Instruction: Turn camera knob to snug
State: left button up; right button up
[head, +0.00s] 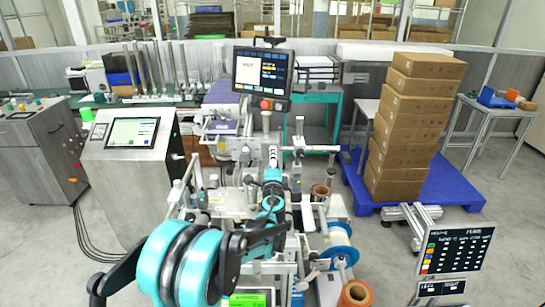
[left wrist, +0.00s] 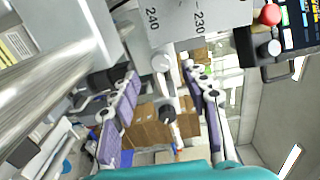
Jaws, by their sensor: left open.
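In the left wrist view my left gripper (left wrist: 163,78) is open, its two purple-padded fingers apart with nothing gripped. A pale round knob (left wrist: 160,62) sits below a light plate (left wrist: 190,20) marked with 240 and 230, near the gap between the fingertips. A second, darker knob (left wrist: 168,114) shows lower between the fingers. I cannot tell which one is the camera knob, or whether either is snug. In the head view my left arm reaches up the middle to the machine (head: 245,160), and its fingers are too small to read. My right gripper is not in view.
A monitor (head: 263,74) with a red button stands above the machine. A console (head: 130,170) is at left. Stacked cartons (head: 410,130) stand on a blue pallet (head: 440,190) at right. A blue-rimmed reel (head: 338,258) and a dark sign panel (head: 456,247) are in front.

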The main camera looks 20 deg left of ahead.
pick_arm(q)
jog(key=v, duration=0.8)
jog(key=shift+s, duration=0.1)
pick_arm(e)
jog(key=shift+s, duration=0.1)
